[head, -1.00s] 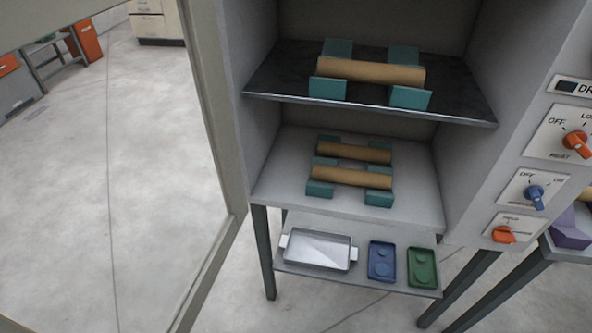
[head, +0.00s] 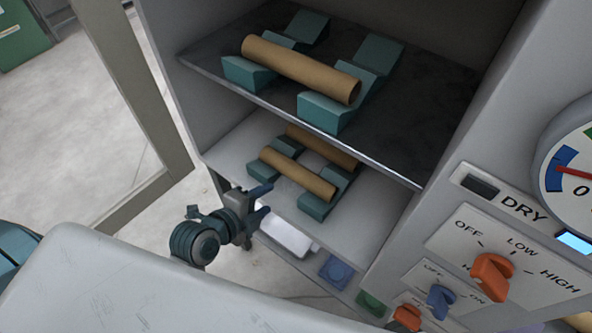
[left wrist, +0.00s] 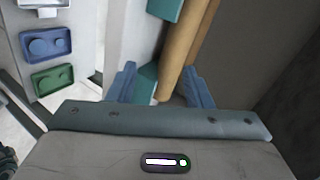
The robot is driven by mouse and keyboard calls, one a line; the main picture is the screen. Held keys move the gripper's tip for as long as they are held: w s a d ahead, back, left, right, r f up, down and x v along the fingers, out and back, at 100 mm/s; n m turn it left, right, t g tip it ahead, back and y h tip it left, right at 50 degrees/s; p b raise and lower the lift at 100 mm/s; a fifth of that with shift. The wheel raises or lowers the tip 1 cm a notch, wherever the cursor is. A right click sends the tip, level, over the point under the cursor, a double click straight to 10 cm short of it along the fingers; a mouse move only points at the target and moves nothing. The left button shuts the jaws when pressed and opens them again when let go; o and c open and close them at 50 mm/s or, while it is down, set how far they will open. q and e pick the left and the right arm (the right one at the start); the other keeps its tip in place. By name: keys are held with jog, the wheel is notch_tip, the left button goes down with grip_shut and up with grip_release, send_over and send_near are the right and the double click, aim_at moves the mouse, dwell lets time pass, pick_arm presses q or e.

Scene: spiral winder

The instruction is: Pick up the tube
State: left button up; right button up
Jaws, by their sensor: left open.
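A brown cardboard tube (head: 300,68) lies across teal V-shaped holders on the upper dark shelf. Two similar tubes lie on the lower pale shelf: a front tube (head: 297,175) and a rear tube (head: 322,146), each on teal holders. My left gripper (head: 264,201) is open in front of the lower shelf, close to the left end of the front tube. In the left wrist view its fingers (left wrist: 162,86) spread apart, with brown tube (left wrist: 175,55) ahead and partly between them; contact cannot be told. My right gripper is not in view.
The cabinet's open door (head: 135,110) stands at the left. The dark upper shelf (head: 395,150) overhangs the lower one. Below are a white tray (head: 285,237), a blue tray (head: 335,271) and a green tray (head: 370,303). A control panel with knobs (head: 492,275) is at the right.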

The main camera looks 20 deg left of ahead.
aim_at(294, 178)
pick_arm(q)
jog(key=w, duration=0.2)
jog(key=w+d+m+p, duration=0.1)
jog(key=w, duration=0.1)
jog(key=w+d+m+t, duration=0.1)
jog(key=w, duration=0.1)
jog(key=shift+f, duration=0.2)
jog(key=p+x, duration=0.1)
jog(key=x, duration=0.1)
jog(key=d+p+x, duration=0.1)
jog(key=x, duration=0.1)
jog(key=shift+w+d+f, duration=0.1)
jog(key=shift+w+f, duration=0.2)
jog(key=shift+w, duration=0.1)
jog(key=shift+s, duration=0.1)
jog(key=c, duration=0.6)
